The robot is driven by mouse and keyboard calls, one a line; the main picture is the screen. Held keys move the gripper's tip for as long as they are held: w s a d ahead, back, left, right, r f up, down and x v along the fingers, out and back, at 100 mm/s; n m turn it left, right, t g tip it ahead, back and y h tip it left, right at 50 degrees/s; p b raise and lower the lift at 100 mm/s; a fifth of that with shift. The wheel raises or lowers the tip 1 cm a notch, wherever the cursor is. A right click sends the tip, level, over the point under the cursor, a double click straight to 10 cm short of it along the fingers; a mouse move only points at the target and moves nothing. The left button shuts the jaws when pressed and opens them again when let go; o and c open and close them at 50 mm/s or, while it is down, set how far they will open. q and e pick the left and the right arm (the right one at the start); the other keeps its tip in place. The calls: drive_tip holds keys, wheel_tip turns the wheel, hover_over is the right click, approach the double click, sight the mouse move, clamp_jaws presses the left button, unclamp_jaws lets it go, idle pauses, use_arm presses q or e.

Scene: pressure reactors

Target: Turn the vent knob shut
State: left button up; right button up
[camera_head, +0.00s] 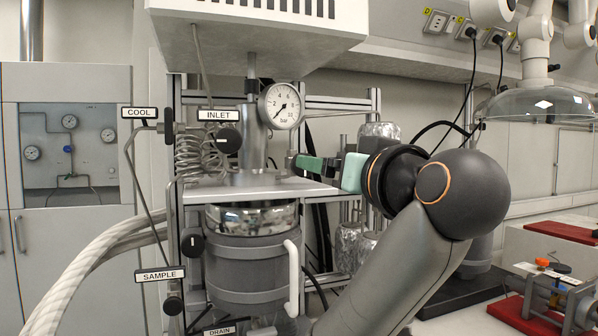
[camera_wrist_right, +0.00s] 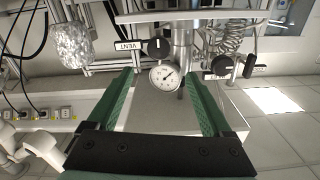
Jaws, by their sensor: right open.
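The vent knob (camera_wrist_right: 158,48), black and round with a pale mark, shows in the right wrist view beside its VENT label (camera_wrist_right: 128,45). My right gripper (camera_wrist_right: 158,76) is open with its green fingers spread and empty. The knob lies ahead of the gap between the fingertips, and I see no contact. In the head view my right gripper (camera_head: 304,164) reaches in from the right to just right of the reactor's column, below the gauge. The knob is not clearly visible there. My left gripper is not in view.
The pressure gauge (camera_head: 281,106) sits just above the fingers in the head view. The INLET knob (camera_head: 229,140), coiled tube (camera_head: 196,156) and metal plate (camera_head: 258,190) are close by. A foil-wrapped bottle (camera_head: 379,134) stands behind my wrist.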

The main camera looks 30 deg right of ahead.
sight(298, 172)
drive_tip(key=shift+f+b+x, duration=0.1)
drive_tip(key=shift+f+x, duration=0.05)
drive_tip(key=shift+x, duration=1.9)
drive_tip(key=shift+f+b+x, duration=0.1)
drive_tip(key=shift+f+x, duration=0.05)
drive_tip(key=shift+x, duration=1.85)
drive_tip(key=shift+f+b+x, duration=0.1)
drive_tip(key=shift+f+x, duration=0.1)
drive_tip(key=shift+x, duration=1.85)
drive_tip(key=shift+d, duration=0.15)
clamp_jaws()
